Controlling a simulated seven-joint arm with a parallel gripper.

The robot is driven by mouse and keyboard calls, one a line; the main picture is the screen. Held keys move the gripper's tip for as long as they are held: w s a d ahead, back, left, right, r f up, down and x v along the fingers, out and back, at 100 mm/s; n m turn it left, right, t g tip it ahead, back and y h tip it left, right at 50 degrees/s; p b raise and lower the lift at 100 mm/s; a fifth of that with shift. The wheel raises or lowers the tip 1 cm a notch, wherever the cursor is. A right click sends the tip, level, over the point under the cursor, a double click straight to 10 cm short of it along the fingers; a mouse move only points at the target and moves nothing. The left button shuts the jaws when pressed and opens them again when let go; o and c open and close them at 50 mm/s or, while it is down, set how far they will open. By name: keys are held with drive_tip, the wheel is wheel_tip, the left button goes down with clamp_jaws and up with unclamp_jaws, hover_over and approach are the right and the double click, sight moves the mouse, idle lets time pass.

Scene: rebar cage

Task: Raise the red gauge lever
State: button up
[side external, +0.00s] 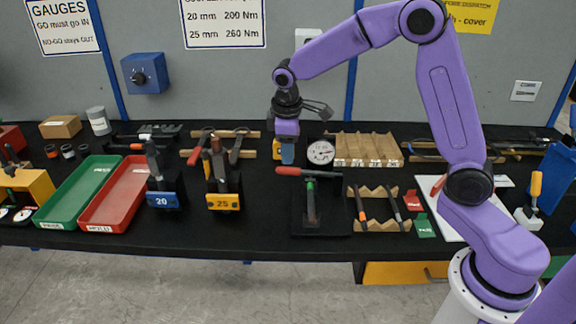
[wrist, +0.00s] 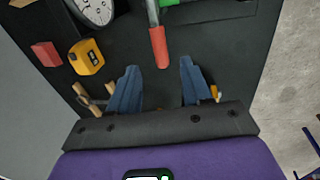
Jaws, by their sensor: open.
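The red gauge lever (side external: 288,171) is a red grip on a grey bar, lying roughly level across a dark stand (side external: 322,222) with a green upright part. In the wrist view the red grip (wrist: 158,47) points toward my gripper, its end just ahead of the gap between the fingers. My gripper (side external: 287,154) hangs above and behind the lever in the side view, apart from it. In the wrist view its two blue fingers (wrist: 158,68) are spread and empty. The depth between fingertips and lever is hard to judge.
A round dial (side external: 320,152) stands just behind the lever. A yellow tape measure (wrist: 86,57) and a red block (wrist: 46,53) lie beside it. Wooden racks (side external: 365,147) are to the right. Gauges marked 20 (side external: 163,198) and 25 (side external: 224,200) stand to the left.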

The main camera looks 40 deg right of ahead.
sight(288, 168)
drive_tip(key=f, duration=0.4)
drive_tip(key=w+d+f, duration=0.1)
drive_tip(key=f, duration=0.1)
drive_tip(key=shift+f, duration=0.3)
clamp_jaws()
